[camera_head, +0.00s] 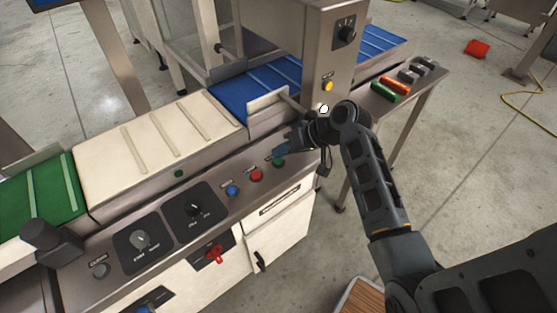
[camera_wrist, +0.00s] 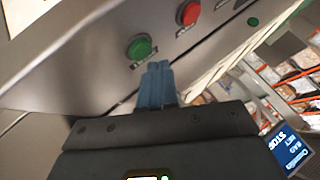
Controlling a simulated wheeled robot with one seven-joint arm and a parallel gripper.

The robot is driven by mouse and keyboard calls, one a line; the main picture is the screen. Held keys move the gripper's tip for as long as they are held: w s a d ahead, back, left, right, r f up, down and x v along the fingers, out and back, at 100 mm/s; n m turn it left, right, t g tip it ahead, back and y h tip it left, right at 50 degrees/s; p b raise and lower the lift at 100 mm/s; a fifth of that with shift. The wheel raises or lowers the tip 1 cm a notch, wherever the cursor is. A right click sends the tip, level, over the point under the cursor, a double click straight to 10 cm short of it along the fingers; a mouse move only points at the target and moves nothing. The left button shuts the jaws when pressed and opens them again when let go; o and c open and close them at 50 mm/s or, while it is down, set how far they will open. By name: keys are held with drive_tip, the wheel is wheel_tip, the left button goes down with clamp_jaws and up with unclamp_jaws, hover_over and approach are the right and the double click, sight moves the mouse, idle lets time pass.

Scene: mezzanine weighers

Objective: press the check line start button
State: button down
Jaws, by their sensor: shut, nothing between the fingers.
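The sloped steel control panel (camera_head: 215,207) runs along the front of the conveyor machine. A green button (camera_head: 279,162) sits at its right end, beside a red button (camera_head: 256,175); their labels are too small to read. In the wrist view the green button (camera_wrist: 140,48) is just above and left of my blue fingertips, with the red button (camera_wrist: 188,13) farther up and right. My gripper (camera_head: 281,151) is shut and empty, its tips close to the green button; I cannot tell whether they touch it. In the wrist view my gripper (camera_wrist: 158,68) points at the panel.
A blue button (camera_head: 232,190), a black dial (camera_head: 193,209) and a red switch (camera_head: 214,253) are farther left. A steel post (camera_head: 330,60) with a yellow button (camera_head: 328,86) rises behind my gripper. A side table (camera_head: 440,80) holds several small blocks.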

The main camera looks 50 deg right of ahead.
drive_tip(key=shift+f, duration=0.1)
idle(0.4)
drive_tip(key=shift+f, duration=0.35)
